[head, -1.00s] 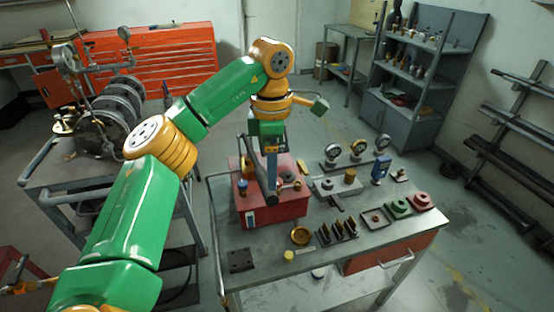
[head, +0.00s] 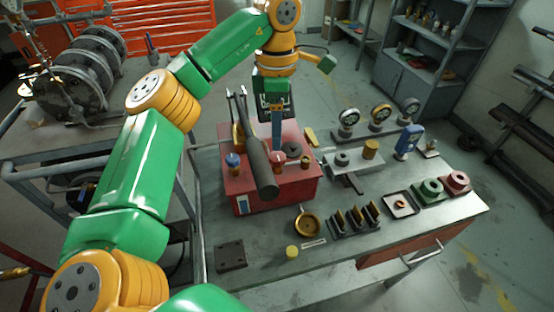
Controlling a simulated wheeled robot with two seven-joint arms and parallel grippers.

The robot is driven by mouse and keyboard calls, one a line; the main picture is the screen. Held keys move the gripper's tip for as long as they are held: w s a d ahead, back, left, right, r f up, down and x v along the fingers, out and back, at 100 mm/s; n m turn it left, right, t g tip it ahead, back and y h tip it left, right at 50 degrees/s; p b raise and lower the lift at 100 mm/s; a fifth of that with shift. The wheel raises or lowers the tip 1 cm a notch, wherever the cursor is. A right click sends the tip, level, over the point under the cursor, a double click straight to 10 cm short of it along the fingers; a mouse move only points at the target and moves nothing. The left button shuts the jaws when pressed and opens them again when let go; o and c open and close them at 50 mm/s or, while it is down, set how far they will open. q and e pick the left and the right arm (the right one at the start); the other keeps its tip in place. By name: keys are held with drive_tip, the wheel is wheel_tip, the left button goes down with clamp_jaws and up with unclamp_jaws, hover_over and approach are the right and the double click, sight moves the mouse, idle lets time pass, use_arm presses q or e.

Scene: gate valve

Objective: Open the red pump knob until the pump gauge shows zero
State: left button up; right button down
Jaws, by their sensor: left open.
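The red pump (head: 268,196) is a box on the workbench with a dark cylindrical lever (head: 258,165) slanting across its top. A small red knob (head: 278,157) sits on top, right of the lever. A blue-capped fitting (head: 233,161) is left of the lever and a brass fitting (head: 306,162) is at the right. My left gripper (head: 277,147) points down at the red knob, with its fingertips just above or around it; I cannot tell whether they touch. It is open. The pump gauge's reading cannot be made out. My right gripper is out of view.
Three dial gauges (head: 380,114) stand at the back of the bench. A brass bowl (head: 308,224), a black slotted rack (head: 354,219), a tray (head: 401,204) and green and red flanged parts (head: 431,189) lie right of the pump.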

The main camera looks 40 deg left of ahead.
sight(277, 155)
use_arm(q)
wheel_tip(277, 155, down, 7)
drive_tip(key=shift+f, duration=0.1)
clamp_jaws()
idle(0.3)
